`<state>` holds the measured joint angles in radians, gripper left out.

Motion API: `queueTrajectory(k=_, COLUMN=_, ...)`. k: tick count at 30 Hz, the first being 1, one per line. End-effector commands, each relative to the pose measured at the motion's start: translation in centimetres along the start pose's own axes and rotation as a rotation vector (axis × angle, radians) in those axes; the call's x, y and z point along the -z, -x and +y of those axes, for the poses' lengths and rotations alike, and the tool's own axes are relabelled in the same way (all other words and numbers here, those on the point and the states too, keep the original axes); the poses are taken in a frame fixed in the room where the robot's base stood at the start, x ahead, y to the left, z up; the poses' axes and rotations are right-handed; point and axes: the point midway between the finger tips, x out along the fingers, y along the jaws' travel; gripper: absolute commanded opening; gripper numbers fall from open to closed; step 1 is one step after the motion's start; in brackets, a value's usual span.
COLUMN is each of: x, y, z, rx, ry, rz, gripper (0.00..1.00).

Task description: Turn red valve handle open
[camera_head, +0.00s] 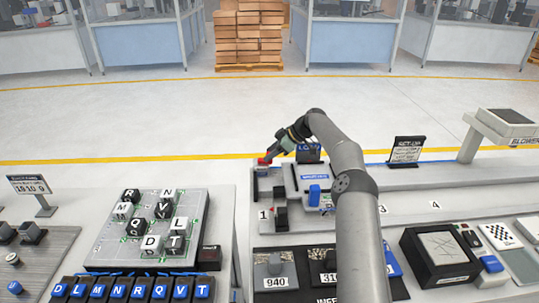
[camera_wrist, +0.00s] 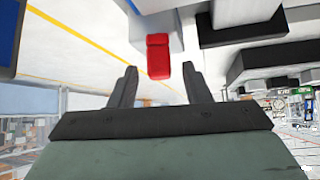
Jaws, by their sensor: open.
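The red valve handle (camera_wrist: 158,57) shows in the wrist view as a short red block on a pale grey body. It lies ahead of my gripper (camera_wrist: 158,78), roughly centred between the two dark fingers. The fingers are spread apart, and neither visibly touches the handle. In the head view the red handle (camera_head: 263,161) is a small spot at the left end of the station marked 1. My gripper (camera_head: 272,152) is beside it there, reaching down from the upper right. The fingertips are too small to make out in that view.
A blue-topped block (camera_head: 316,178) and dark blocks stand right of the handle on the grey bench. A letter-cube board (camera_head: 150,230) is at left. A black box (camera_head: 440,254) and a blower post (camera_head: 470,145) are at right.

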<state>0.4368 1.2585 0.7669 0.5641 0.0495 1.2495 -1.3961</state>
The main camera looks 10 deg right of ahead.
Motion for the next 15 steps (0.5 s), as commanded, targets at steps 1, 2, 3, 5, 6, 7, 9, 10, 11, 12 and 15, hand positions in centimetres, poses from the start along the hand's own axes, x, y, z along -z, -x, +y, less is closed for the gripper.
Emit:
queueTrajectory(k=1, x=-0.2, y=0.9, z=0.1, rx=-0.005, ry=0.0, rz=-0.001, gripper=0.44)
queueTrajectory(k=2, x=-0.2, y=1.5, z=0.1, rx=-0.005, ry=0.0, rz=-0.001, gripper=0.44)
queueTrajectory(k=3, x=-0.1, y=2.4, z=0.1, rx=-0.005, ry=0.001, rz=-0.001, gripper=0.44)
queueTrajectory(k=5, x=-0.2, y=3.8, z=0.1, rx=-0.005, ry=0.0, rz=-0.001, gripper=0.44)
queueTrajectory(k=6, x=-0.2, y=4.9, z=0.1, rx=-0.006, ry=0.0, rz=-0.001, gripper=0.44)
queueTrajectory(k=7, x=-0.1, y=5.7, z=0.1, rx=-0.005, ry=0.0, rz=-0.001, gripper=0.44)
queueTrajectory(k=9, x=-0.1, y=7.4, z=0.1, rx=-0.005, ry=0.0, rz=0.0, gripper=0.44)
queueTrajectory(k=10, x=-0.1, y=8.2, z=0.1, rx=-0.005, ry=0.0, rz=0.0, gripper=0.44)
queueTrajectory(k=11, x=0.0, y=9.0, z=0.1, rx=-0.005, ry=0.0, rz=0.0, gripper=0.44)
queueTrajectory(k=12, x=0.0, y=9.9, z=0.1, rx=-0.004, ry=0.0, rz=-0.001, gripper=0.44)
queueTrajectory(k=15, x=0.1, y=12.2, z=0.1, rx=-0.005, ry=0.0, rz=-0.001, gripper=0.44)
